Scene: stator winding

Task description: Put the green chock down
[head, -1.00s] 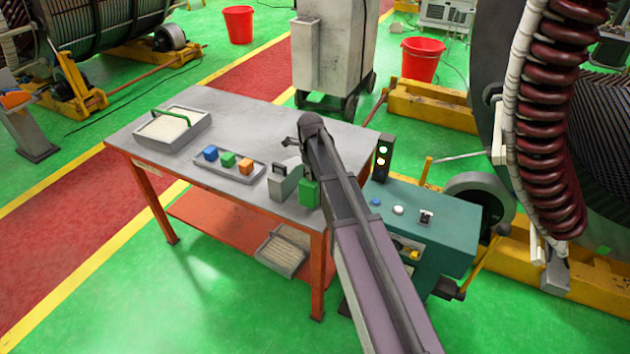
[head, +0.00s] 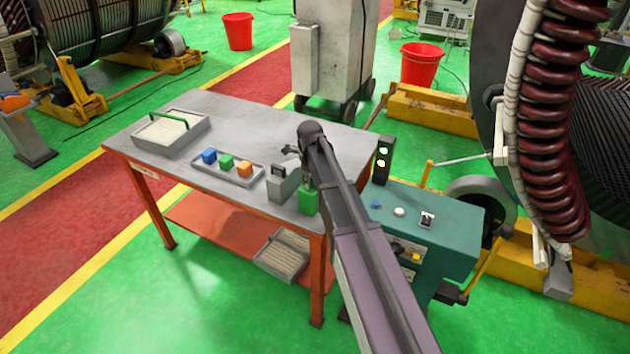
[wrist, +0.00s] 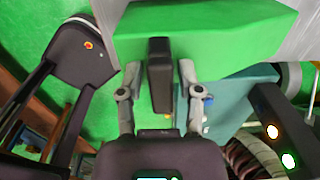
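The green chock (head: 307,200) is at the right front corner of the grey table, partly behind my arm. In the wrist view the chock (wrist: 225,35) is a large green block across the top. A dark bar, apparently its handle (wrist: 160,85), is in front of it. The fingers are apart and overlap the chock's lower edge in the picture. In the head view my arm hides most of the gripper. The chock's contact with the table is hard to see.
A grey block with a dark handle (head: 282,187) stands close left of the chock. A tray (head: 197,165) holds blue, green and orange cubes. A box with a green handle (head: 205,128) is at the left. A teal cabinet (head: 455,215) with a signal light (head: 382,160) stands right.

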